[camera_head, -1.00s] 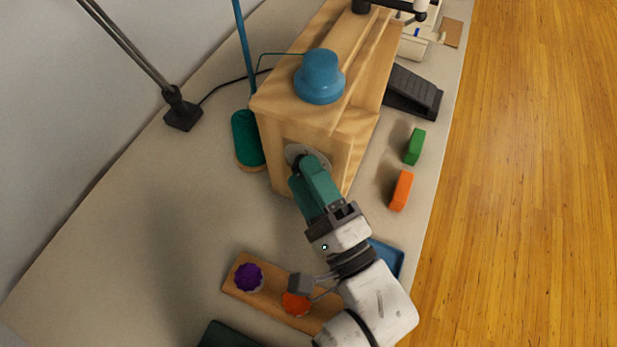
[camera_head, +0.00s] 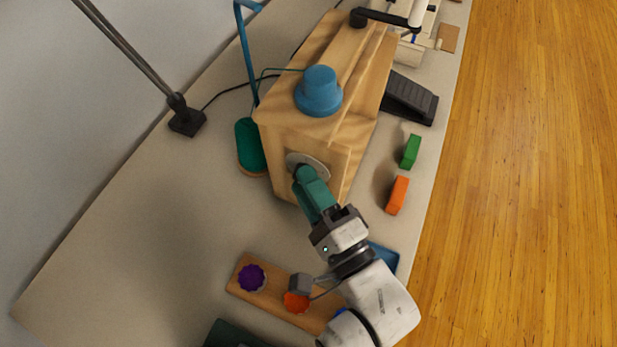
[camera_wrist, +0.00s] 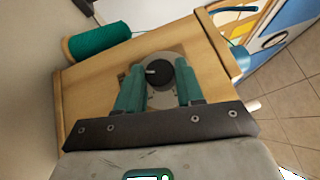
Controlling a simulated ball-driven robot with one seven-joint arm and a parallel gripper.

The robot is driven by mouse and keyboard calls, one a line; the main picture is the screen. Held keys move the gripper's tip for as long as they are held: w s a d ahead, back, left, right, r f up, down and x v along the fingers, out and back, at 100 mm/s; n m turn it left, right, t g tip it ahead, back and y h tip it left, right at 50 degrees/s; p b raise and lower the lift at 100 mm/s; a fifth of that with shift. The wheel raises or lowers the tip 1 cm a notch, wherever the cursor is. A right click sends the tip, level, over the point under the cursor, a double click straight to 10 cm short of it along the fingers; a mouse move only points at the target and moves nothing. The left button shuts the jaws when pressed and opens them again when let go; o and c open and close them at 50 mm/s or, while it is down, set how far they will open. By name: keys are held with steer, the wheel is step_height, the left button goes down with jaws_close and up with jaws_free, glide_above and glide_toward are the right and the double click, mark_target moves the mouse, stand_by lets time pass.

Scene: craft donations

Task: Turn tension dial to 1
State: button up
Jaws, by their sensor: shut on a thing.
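The tension dial is a black round knob (camera_wrist: 159,74) on a pale metal plate (camera_head: 319,164), set in the front end of a wooden machine box (camera_head: 283,145). In the wrist view a short white pointer line on the knob points to the picture's left. Small marks show on the plate, but the numbers are too small to read. My gripper (camera_head: 304,178) has teal fingers, one on each side of the knob, shut on it; it also shows in the wrist view (camera_wrist: 160,80). In the head view the fingers hide the knob.
A blue knob (camera_head: 319,92) sits on top of the box. A green thread spool (camera_head: 250,147) stands left of it. Green (camera_head: 411,151) and orange (camera_head: 397,195) blocks and a black pedal (camera_head: 409,98) lie right. A wooden strip (camera_head: 244,285) with purple and orange pieces lies in front.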

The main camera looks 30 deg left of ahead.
steer(key=shift+s+a+r+n+g+h+p, duration=0.1)
steer(key=shift+a+r+n+g+h+p, duration=0.25)
steer(key=shift+n+h+p, duration=2.15)
steer(key=shift+w+a+r+n+g+h+p, duration=0.1)
steer(key=shift+a+n+g+h+p, duration=0.65)
steer(key=shift+h+p, duration=3.2)
steer(key=shift+s+a+r+n+g+h+p, duration=0.1)
steer(key=shift+a+r+n+g+h+p, duration=0.2)
steer(key=shift+n+h+p, duration=2.9)
steer(key=m+h+b, duration=0.2)
steer(key=shift+f+m+h, duration=0.1)
steer(key=shift+m+h, duration=0.15)
steer(key=shift+h, duration=0.1)
steer(key=o, duration=0.8)
steer(key=shift+o, duration=1.2)
